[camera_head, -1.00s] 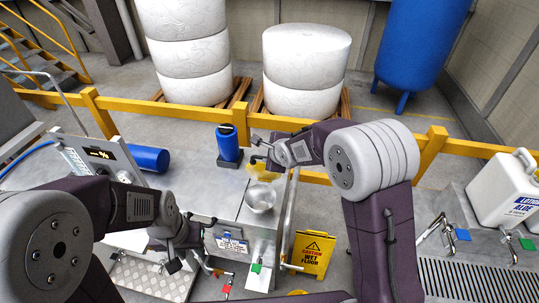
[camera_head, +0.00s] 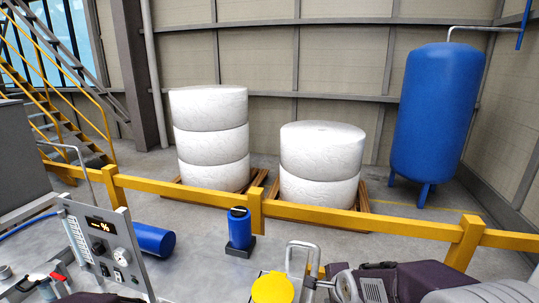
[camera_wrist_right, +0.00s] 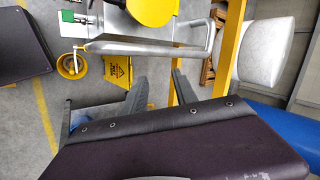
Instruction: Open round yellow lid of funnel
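The round yellow lid (camera_head: 272,288) shows at the bottom edge of the head view, cut off below. It also shows at the top of the right wrist view (camera_wrist_right: 152,8), cut off by the edge. The funnel bowl is hidden or out of frame, so I cannot tell how far the lid is raised. My right gripper (camera_wrist_right: 158,78) has its two dark fingers apart with nothing between them. It is apart from the lid, with a metal rail (camera_wrist_right: 150,47) between them in the picture. My right arm comes in from the lower right of the head view. My left gripper is out of view.
A bent metal tube (camera_head: 290,255) stands by the lid. A blue canister (camera_head: 240,229) and a control panel (camera_head: 106,252) are to the left. A yellow barrier (camera_head: 200,195) runs behind. A wet-floor sign (camera_wrist_right: 118,75) and a yellow bucket (camera_wrist_right: 72,66) are below.

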